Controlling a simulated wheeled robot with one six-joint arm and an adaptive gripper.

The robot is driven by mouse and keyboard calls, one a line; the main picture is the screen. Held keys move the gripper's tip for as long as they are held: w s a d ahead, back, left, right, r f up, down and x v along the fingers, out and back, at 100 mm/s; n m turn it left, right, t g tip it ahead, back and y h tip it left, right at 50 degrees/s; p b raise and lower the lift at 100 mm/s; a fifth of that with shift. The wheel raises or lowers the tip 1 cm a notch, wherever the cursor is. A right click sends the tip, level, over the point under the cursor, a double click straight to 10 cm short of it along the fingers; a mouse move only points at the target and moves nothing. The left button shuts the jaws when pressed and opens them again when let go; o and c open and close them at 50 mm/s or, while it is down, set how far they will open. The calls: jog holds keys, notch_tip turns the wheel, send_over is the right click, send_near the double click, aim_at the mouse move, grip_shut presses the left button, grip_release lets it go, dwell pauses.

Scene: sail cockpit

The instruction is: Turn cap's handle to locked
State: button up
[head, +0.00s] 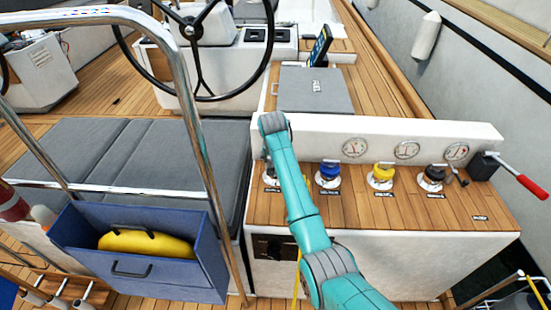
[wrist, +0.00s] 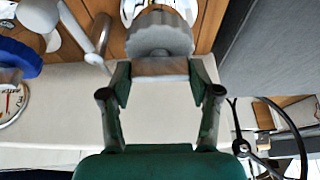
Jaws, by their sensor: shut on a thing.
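The grey cap (wrist: 158,32) sits on the wooden console top and fills the top middle of the wrist view. A pale grip block, its handle (wrist: 160,67), sticks out toward me. My gripper (wrist: 160,80) is shut on this handle, one finger on each side. In the head view, only a bit of the leftmost cap's base (head: 270,187) shows beside my teal arm; the rest of it and my gripper are hidden behind the arm. The small label there is too small to read, so I cannot tell the handle's setting from it.
A blue cap (head: 328,174), a yellow cap (head: 381,174) and a black cap (head: 432,176) stand to the right along the console (head: 400,212). A red-handled lever (head: 530,185) juts out at the right end. A panel with gauges (head: 405,151) rises behind. A steel rail (head: 190,110) stands left.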

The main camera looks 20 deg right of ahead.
jog(key=o, duration=1.2)
jog(key=shift+c, duration=0.2)
jog(key=v, duration=1.2)
jog(key=shift+f, duration=0.1)
